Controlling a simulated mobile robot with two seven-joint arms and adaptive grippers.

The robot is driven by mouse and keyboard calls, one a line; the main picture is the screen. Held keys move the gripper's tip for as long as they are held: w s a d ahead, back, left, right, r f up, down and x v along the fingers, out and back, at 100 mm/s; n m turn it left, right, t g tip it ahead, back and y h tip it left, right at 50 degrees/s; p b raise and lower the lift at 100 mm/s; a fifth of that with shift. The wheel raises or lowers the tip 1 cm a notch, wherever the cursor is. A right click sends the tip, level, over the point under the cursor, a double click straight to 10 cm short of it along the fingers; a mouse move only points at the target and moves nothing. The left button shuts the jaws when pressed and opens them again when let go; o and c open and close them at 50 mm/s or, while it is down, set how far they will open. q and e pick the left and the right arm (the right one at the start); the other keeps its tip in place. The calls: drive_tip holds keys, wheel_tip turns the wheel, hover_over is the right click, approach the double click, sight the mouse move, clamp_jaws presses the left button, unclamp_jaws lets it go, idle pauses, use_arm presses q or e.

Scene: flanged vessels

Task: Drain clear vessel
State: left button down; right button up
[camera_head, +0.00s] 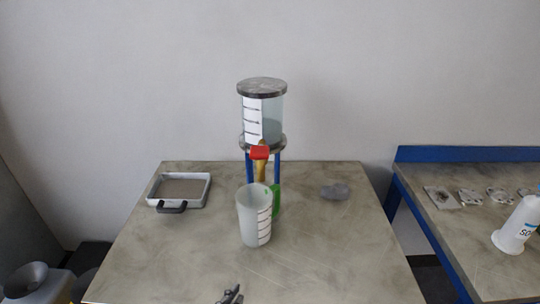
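The clear vessel (270,115) stands upright on a stand with blue legs (277,169) near the middle of the table. It has a dark flanged lid and a white graduated strip, and its contents look pale blue-grey. A red valve handle (259,152) with brass-coloured piping sits under its lower flange. A translucent graduated beaker (254,216) stands upright on the table in front of the stand and below the valve. A dark gripper tip (231,295) shows at the bottom edge, apart from everything; which arm it belongs to and its opening are unclear.
A white tray with a dark handle (171,207) lies at the table's left. A grey translucent lump (335,191) lies at the right, and a green object (275,201) is partly behind the beaker. A blue-edged bench at right holds a white bottle (518,226) and small parts.

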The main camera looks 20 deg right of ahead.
use_arm(q)
drive_tip(key=w+d+r+n+t, duration=0.1)
drive_tip(key=w+d+r+t, duration=0.1)
drive_tip(key=r, duration=0.6)
drive_tip(key=w+d+r+n+t, duration=0.1)
drive_tip(key=w+d+r+t, duration=0.1)
drive_tip(key=d+r+t, duration=0.2)
drive_tip(key=w+d+r+n+t, duration=0.2)
drive_tip(key=r+t, duration=0.5)
drive_tip(key=r, duration=0.5)
drive_tip(key=shift+d+r+y, duration=0.25)
drive_tip(key=shift+d+y, duration=0.15)
drive_tip(key=shift+d, duration=0.3)
drive_tip(key=shift+s, duration=0.1)
